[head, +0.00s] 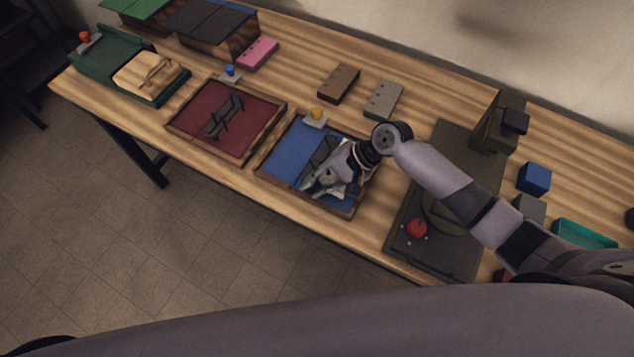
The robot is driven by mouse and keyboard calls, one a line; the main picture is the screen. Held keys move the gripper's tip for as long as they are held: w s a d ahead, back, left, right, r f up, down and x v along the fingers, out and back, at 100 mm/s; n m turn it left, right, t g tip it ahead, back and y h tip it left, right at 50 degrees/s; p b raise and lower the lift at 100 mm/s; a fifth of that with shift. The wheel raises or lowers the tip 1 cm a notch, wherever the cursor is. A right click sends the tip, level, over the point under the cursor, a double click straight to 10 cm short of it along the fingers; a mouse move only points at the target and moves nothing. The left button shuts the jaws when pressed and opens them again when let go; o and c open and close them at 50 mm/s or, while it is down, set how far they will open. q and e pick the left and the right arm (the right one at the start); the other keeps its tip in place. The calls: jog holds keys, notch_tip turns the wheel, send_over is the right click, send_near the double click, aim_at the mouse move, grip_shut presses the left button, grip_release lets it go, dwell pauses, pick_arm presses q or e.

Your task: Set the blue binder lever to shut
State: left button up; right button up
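The blue binder (290,150) lies in a wooden-rimmed tray near the table's front edge, in the middle of the head view. A yellow knob (317,113) sits on a small pale block at its back edge. My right gripper (318,186) is over the right part of the binder, by the dark lever mechanism (322,156). The gripper and wrist hide much of the lever, so its position is unclear. I cannot tell whether the fingers are open or shut. My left gripper does not show.
A red binder (205,112) with a dark lever and a blue knob (231,73) lies to the left. A dark machine (425,255) with a red knob stands to the right. Brown (339,83) and grey (384,99) blocks lie behind. The floor in front is clear.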

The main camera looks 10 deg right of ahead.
jog(key=shift+o, duration=1.4)
